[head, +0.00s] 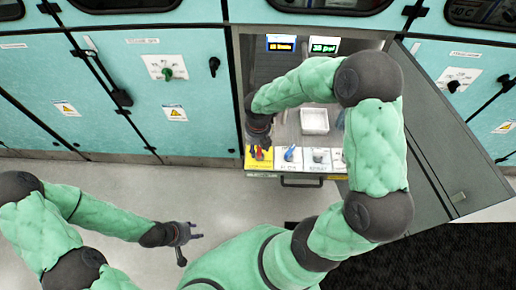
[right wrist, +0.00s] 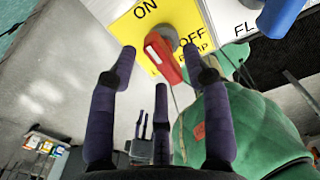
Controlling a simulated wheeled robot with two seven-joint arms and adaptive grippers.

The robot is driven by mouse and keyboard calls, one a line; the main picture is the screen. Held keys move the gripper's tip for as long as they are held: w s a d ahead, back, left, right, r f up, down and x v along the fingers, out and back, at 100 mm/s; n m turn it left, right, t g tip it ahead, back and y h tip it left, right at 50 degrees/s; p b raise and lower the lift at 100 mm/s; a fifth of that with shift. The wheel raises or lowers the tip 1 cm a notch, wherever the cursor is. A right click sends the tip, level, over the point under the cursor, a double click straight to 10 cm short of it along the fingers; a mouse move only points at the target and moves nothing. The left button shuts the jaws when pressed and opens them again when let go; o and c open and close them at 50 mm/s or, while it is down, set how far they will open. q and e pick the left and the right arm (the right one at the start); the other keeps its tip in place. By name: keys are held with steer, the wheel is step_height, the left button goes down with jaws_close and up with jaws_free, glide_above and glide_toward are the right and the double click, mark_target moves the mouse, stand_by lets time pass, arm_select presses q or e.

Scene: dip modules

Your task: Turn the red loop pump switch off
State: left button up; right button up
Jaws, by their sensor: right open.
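The red loop pump switch (right wrist: 165,58) sits on a yellow plate (right wrist: 130,32) marked ON and OFF in the right wrist view. Its red handle slants downward in that view. I cannot tell surely which mark it points at. In the head view, the switch (head: 258,154) shows as a small red bit on the panel below my right gripper (head: 258,143). In the right wrist view, my right gripper (right wrist: 158,62) is open, its purple fingers spread to either side of the handle. Contact is not clear. My left gripper (head: 192,238) is open and empty above the floor.
A blue switch (head: 289,153) and a white switch (head: 318,155) stand beside it on the drawer-like panel with a dark handle (head: 302,183). A white tray (head: 314,121) lies behind. An open grey cabinet door (head: 440,150) stands right. Floor at left is clear.

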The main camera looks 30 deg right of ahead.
steer(key=shift+f, duration=0.2)
jaws_close()
